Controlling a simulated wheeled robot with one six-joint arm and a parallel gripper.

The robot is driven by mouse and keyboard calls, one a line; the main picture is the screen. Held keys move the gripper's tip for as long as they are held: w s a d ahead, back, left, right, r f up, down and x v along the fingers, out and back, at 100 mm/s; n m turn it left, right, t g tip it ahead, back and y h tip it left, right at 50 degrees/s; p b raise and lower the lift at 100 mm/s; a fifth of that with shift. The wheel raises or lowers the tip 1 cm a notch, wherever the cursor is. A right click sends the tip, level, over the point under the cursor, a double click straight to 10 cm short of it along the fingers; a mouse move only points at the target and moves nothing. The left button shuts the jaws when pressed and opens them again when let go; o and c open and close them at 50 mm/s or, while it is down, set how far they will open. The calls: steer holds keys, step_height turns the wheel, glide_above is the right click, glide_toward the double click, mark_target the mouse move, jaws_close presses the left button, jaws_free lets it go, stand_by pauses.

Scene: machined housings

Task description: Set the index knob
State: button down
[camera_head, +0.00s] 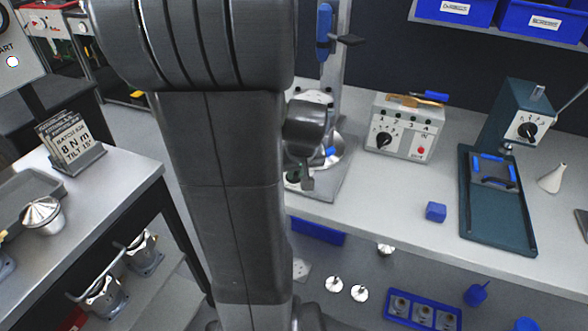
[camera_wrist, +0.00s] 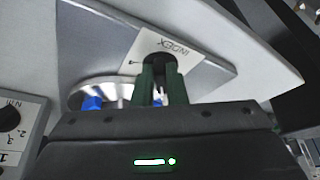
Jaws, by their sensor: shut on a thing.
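In the wrist view, the index knob (camera_wrist: 160,61) is a dark round knob on a white plate (camera_wrist: 185,40) printed INDEX, which shows upside down. My gripper (camera_wrist: 158,75) has its two green fingers closed on the knob from either side. The fingers cover part of it, and its pointer setting cannot be read. A silver disc (camera_wrist: 76,99) with blue pieces lies just beyond the fingers at left. In the head view, my arm hides most of the fixture, and the knob cannot be made out; part of the disc (camera_head: 341,147) shows.
A control box (camera_head: 400,146) with a numbered dial stands right of the fixture, also partly in the wrist view (camera_wrist: 14,130). A blue cube (camera_head: 436,212) and a green press (camera_head: 497,205) are farther right. A sign reading 8 N m, TILT 15° (camera_head: 72,142) stands on the left bench.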

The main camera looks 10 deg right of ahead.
steer(key=n+b, duration=0.1)
steer(key=n, duration=0.1)
steer(key=n+y+b, duration=0.1)
steer(key=shift+w+d+f+n+y, duration=0.1)
steer(key=shift+d+f+n+y, duration=0.05)
steer(key=shift+d+n+y, duration=0.2)
steer(key=shift+d+n+g+y+b, duration=0.2)
steer(key=shift+n+g+y+b, duration=0.15)
steer(key=shift+n+b, duration=0.85)
steer(key=c, duration=1.5)
jaws_free()
steer(key=shift+o, duration=0.2)
steer(key=shift+r, duration=0.2)
steer(key=p+v, duration=0.1)
steer(key=v, duration=1.2)
steer(key=shift+r+p, duration=0.35)
steer(key=shift+d+f, duration=0.1)
